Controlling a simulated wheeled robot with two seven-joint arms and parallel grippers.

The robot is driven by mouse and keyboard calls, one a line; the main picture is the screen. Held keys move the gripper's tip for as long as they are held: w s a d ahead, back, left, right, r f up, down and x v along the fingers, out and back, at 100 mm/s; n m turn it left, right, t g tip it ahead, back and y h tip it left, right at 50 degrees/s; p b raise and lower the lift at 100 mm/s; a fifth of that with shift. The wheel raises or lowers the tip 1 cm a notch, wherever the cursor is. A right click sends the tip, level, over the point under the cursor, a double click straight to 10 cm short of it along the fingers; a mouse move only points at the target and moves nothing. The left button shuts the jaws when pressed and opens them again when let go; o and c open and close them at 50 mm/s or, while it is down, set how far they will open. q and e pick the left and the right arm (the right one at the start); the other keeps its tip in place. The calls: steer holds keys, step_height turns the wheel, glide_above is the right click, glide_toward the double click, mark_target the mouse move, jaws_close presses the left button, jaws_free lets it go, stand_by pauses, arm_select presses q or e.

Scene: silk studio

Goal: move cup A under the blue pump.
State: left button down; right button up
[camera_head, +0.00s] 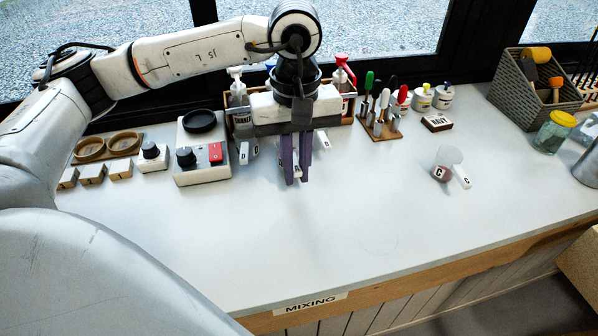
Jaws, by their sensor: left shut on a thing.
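My left gripper (296,176) points down over the counter in front of the pump rack. It is shut on the pale handle tab of cup A (296,170); the cup's body is mostly hidden behind the purple fingers. The blue pump (270,64) shows only as a bit of blue above the rack, mostly hidden by my arm and wrist. A white pump bottle (237,88) stands left of it and a red pump (343,72) right of it. My right gripper is not in view.
Two more pale handle tabs stick out, one on the left (244,153) and one on the right (324,140). A scale (202,165) is left, a tool stand (382,128) right. The front counter is clear.

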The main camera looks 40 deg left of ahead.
arm_select(q)
steer(key=w+a, duration=0.2)
steer(key=a, duration=0.1)
steer(key=shift+w+a+b, duration=0.1)
steer(key=shift+w+b, duration=0.2)
steer(key=shift+w, duration=0.1)
steer(key=shift+w+a, duration=0.8)
steer(key=shift+a, duration=0.1)
steer(key=shift+f+b, duration=0.5)
steer(key=shift+f, duration=0.2)
steer(key=c, duration=1.7)
jaws_free()
step_height(320, 180, up, 10)
steer(key=shift+r+p, duration=0.25)
steer(key=shift+p, duration=0.05)
